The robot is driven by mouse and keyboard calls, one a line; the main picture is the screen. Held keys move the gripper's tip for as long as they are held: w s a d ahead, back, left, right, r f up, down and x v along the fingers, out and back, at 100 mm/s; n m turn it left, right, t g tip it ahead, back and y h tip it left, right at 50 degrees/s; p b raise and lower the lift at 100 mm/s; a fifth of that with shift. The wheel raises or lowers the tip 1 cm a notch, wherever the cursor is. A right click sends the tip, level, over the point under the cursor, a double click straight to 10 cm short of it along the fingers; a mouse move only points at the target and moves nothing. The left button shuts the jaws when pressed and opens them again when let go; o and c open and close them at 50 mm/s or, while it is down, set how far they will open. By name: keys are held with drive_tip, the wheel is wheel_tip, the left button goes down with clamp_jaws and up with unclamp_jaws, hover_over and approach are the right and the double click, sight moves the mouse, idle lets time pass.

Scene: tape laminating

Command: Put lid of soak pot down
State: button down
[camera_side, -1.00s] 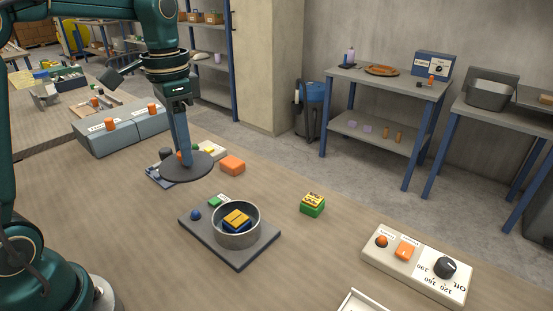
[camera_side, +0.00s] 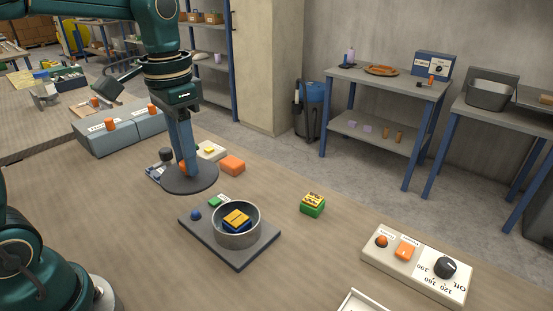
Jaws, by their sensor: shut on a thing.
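The lid of the soak pot is a dark grey disc (camera_side: 203,184) at the left middle of the table. My gripper (camera_side: 187,166) is directly above it, pointing down, with its blue fingers shut on the lid's orange knob (camera_side: 184,167). The lid is level and low, at or just above the table; I cannot tell whether it touches. The soak pot (camera_side: 238,238) is a grey round pot, open at the top, on a dark base plate (camera_side: 241,263). A yellow and blue block (camera_side: 236,221) sits inside it.
An orange block (camera_side: 232,165) and a white piece with a yellow top (camera_side: 210,151) lie behind the lid. A green and yellow block (camera_side: 312,204) stands right of the pot. A control panel with a dial (camera_side: 418,270) is at the front right.

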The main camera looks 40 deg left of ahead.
drive_tip(key=s+d+f+m, duration=0.2)
drive_tip(key=s+f+m, duration=0.2)
drive_tip(key=s+m, duration=0.3)
hover_over(223, 311)
drive_tip(key=shift+m, duration=0.3)
wheel_tip(223, 311, down, 7)
drive_tip(key=shift+a+f, duration=0.1)
drive_tip(key=shift+a, duration=0.05)
drive_tip(key=shift+f, duration=2)
drive_tip(key=shift+f, duration=0.2)
drive_tip(key=c, duration=0.6)
unclamp_jaws()
drive_tip(key=shift+c, duration=0.2)
drive_tip(key=shift+r, duration=0.1)
